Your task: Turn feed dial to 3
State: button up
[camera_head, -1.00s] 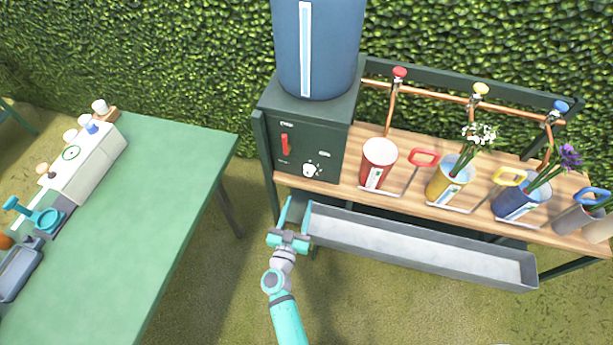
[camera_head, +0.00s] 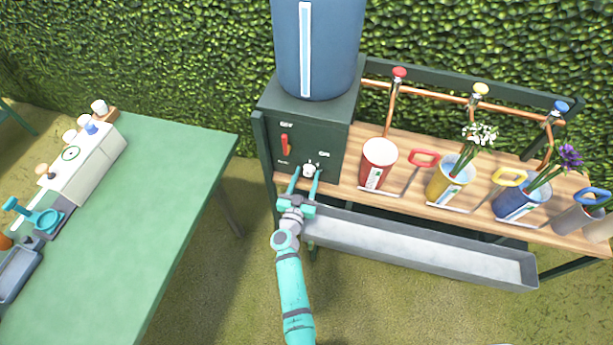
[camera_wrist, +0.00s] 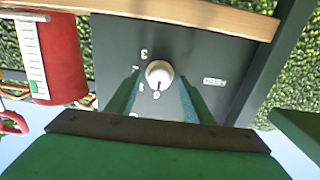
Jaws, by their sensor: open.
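The feed dial is a small white knob (camera_head: 308,170) low on the front of the dark green box (camera_head: 335,140) under the blue tank. In the wrist view the knob (camera_wrist: 159,74) has numbers around it, with a 3 at its upper left; the others are small and hard to read. My gripper (camera_head: 304,176) is open, with its two teal fingers pointing at the box on either side of the knob. In the wrist view the fingers (camera_wrist: 155,98) flank the knob; I cannot tell whether they touch it.
A red lever (camera_head: 286,145) sits above the dial. A red bucket (camera_head: 378,163) stands right of the box on the wooden shelf, with more flower buckets beyond. A grey trough (camera_head: 420,247) runs below the shelf. A green table (camera_head: 160,200) stands left.

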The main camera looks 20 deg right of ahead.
jog(key=shift+d, duration=0.2)
jog(key=shift+c, duration=0.2)
jog(key=shift+w+a, duration=0.1)
jog(key=c, duration=1)
